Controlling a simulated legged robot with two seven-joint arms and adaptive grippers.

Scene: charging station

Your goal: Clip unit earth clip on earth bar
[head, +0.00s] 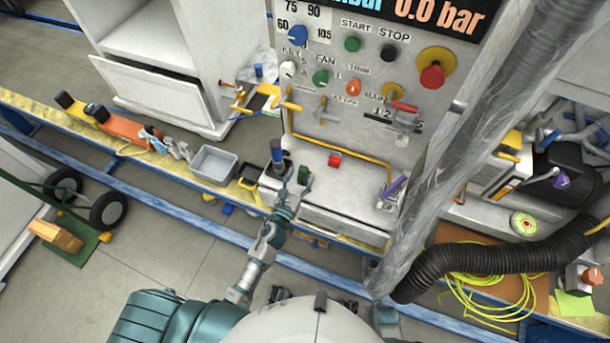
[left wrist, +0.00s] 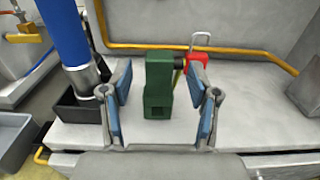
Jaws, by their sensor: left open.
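A dark green block-shaped piece (head: 304,175), which looks like the earth clip, stands on the grey ledge of the console; it also shows in the left wrist view (left wrist: 158,88). My left gripper (head: 292,190) is open around it. In the left wrist view, its two blue-padded fingers (left wrist: 160,108) stand on either side of the green piece, with gaps to both. A yellow pipe (head: 345,150) runs along the foot of the panel, behind the clip. I cannot tell which part is the earth bar. My right gripper is not in view.
A blue-handled tool (head: 277,152) stands in a dark holder just left of the clip. A red padlock-like block (head: 334,160) lies behind it to the right. A purple-handled item (head: 392,188) and a large grey column (head: 440,150) stand farther right. A grey bin (head: 213,163) is at left.

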